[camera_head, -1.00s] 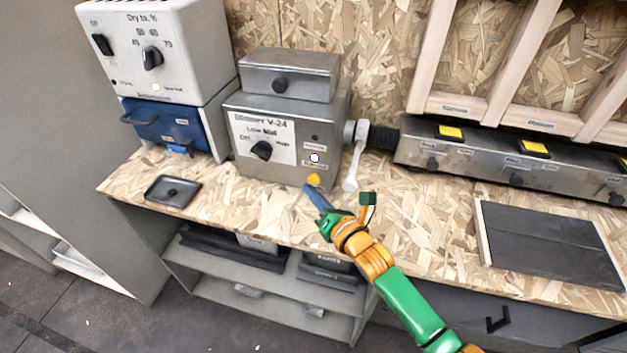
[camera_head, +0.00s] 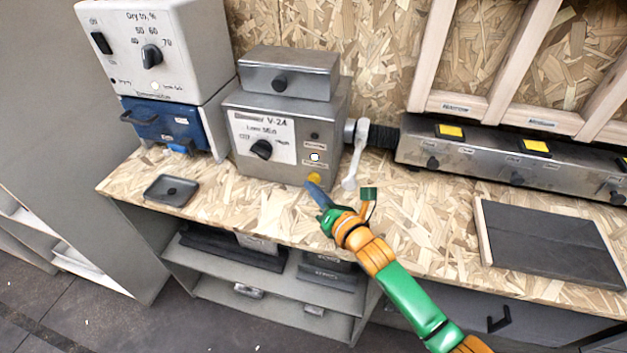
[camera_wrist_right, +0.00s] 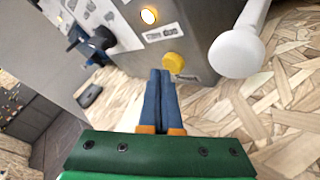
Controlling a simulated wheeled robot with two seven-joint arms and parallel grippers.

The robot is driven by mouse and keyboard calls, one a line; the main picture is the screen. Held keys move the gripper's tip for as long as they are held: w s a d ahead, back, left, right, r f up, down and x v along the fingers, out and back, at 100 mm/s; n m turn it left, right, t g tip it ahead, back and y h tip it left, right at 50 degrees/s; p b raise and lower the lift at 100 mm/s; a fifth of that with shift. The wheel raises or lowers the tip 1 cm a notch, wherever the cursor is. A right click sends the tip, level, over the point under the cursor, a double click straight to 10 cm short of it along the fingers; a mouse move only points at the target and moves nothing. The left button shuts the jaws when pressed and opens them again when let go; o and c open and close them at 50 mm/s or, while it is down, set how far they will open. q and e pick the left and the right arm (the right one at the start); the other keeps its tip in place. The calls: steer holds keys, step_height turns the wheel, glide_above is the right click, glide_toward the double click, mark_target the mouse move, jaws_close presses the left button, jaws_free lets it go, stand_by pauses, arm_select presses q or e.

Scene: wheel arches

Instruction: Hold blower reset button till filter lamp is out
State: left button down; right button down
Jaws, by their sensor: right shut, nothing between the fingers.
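The blower (camera_head: 270,125) is a grey metal box marked V-24 on the bench. Its yellow button (camera_head: 315,178) is low on the front and also shows in the right wrist view (camera_wrist_right: 175,62). Above it a round lamp (camera_head: 315,157) is lit; it glows warm white in the right wrist view (camera_wrist_right: 149,16). My right gripper (camera_head: 309,183) has its blue fingers shut and empty. Its tips (camera_wrist_right: 160,72) are right at the button, overlapping its lower left edge in the wrist view. I cannot tell whether they touch it. My left gripper is not in view.
A white lever (camera_head: 355,155) stands at the blower's right side, close to the button. A white dryer unit (camera_head: 150,50) is at the left. A small black tray (camera_head: 171,190) lies on the bench. A dark panel (camera_head: 550,245) lies at the right.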

steer(key=shift+w+d+b, duration=0.15)
steer(key=shift+w+b, duration=0.2)
steer(key=shift+w, duration=0.15)
stand_by(0.7)
stand_by(0.9)
steer(key=shift+s+r+p, duration=0.1)
steer(key=shift+s+p, duration=0.35)
steer(key=shift+p, duration=0.05)
steer(key=shift+s+a, duration=0.25)
steer(key=shift+s, duration=0.15)
steer(key=shift+s+a+p, duration=0.2)
steer(key=shift+s+p, duration=0.35)
steer(key=shift+p, duration=0.15)
steer(key=shift+s+a+p, duration=0.3)
steer(key=shift+s+p, duration=0.1)
steer(key=shift+s, duration=0.55)
steer(key=shift+s+a+p, duration=0.3)
steer(key=shift+s+p, duration=0.05)
steer(key=shift+s, duration=0.6)
